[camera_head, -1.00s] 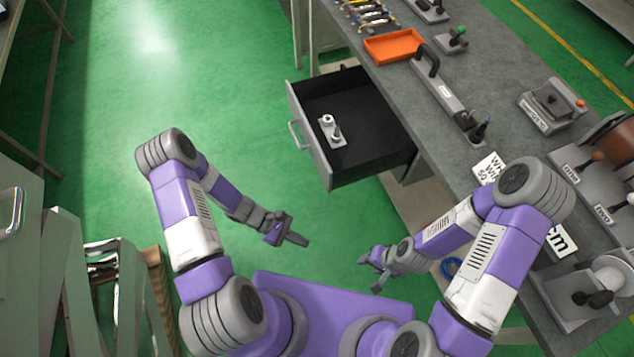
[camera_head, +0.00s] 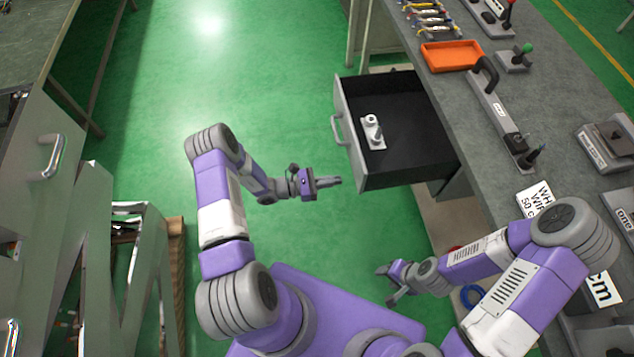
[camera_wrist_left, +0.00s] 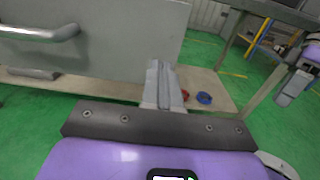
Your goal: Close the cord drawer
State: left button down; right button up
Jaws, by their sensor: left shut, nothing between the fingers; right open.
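The cord drawer (camera_head: 354,146) stands pulled out from the workbench, its grey front facing left and its black inside open to view. A bar handle (camera_head: 337,131) is on its front. A small light-grey fitting (camera_head: 373,133) lies inside. My left gripper (camera_head: 338,181) is shut and empty, just left of the drawer front's near end and below the handle in the picture. In the left wrist view the drawer front (camera_wrist_left: 110,45) and its handle (camera_wrist_left: 45,33) are ahead and left of the shut fingers (camera_wrist_left: 163,75). My right gripper (camera_head: 385,284) is open and empty, nearer me.
The workbench (camera_head: 470,135) runs along the right with an orange tray (camera_head: 451,56) and several tools on it. Blue cord (camera_head: 472,295) lies below the bench near my right gripper. Another cabinet (camera_head: 50,190) is at the left. Green floor is free left of the drawer.

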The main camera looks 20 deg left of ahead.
aim_at(359, 176)
pick_arm(q)
jog(key=x, duration=0.5)
jog(key=shift+w+d, duration=0.1)
jog(key=shift+d, duration=0.05)
jog(key=shift+w+d, duration=0.1)
